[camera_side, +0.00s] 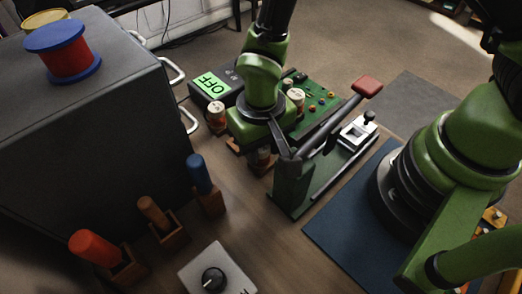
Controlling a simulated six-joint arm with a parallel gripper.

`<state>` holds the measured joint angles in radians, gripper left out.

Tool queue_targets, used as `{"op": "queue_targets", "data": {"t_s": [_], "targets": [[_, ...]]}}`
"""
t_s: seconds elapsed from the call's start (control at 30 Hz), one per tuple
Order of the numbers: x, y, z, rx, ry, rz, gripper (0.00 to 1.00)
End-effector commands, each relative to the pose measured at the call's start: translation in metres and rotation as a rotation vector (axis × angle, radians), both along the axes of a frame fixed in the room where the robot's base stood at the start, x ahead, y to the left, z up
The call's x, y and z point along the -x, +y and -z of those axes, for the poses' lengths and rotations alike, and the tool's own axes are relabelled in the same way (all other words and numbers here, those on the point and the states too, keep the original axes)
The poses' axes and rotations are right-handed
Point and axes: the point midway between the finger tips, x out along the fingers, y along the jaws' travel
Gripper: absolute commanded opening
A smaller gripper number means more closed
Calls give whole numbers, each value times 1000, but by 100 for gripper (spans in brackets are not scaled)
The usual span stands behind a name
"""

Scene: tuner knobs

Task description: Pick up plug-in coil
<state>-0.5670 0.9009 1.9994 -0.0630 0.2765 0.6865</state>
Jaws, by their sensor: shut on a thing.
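My gripper (260,147) points down near the middle of the view, beside a green lever stand. It is shut on a small pale and brown cylinder, which seems to be a plug-in coil (263,159). My wrist and the lever stand hide much of the fingers and the coil, and I cannot tell whether the coil is clear of its base. Another coil (216,118) with a white top stands left of my gripper. A further coil (296,97) stands behind it, by the green circuit board (322,101).
A lever stand (291,188) with a red-ended handle (367,86) is close on the right. A box with a green OFF display (211,84) is behind. Wooden holders with red, brown and blue handles (198,174) and a grey knob box (214,279) are in front. A dark cabinet (90,130) blocks the left.

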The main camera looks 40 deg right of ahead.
Motion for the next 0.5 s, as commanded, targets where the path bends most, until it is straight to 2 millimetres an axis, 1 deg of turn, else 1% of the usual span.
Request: {"op": "queue_targets", "data": {"t_s": [0.27,0.37,0.5], "targets": [[0,0,-4,-1,-1,0,11],[-1,0,-11,-2,-2,0,11],[-1,1,-31,-3,-5,1,11]]}}
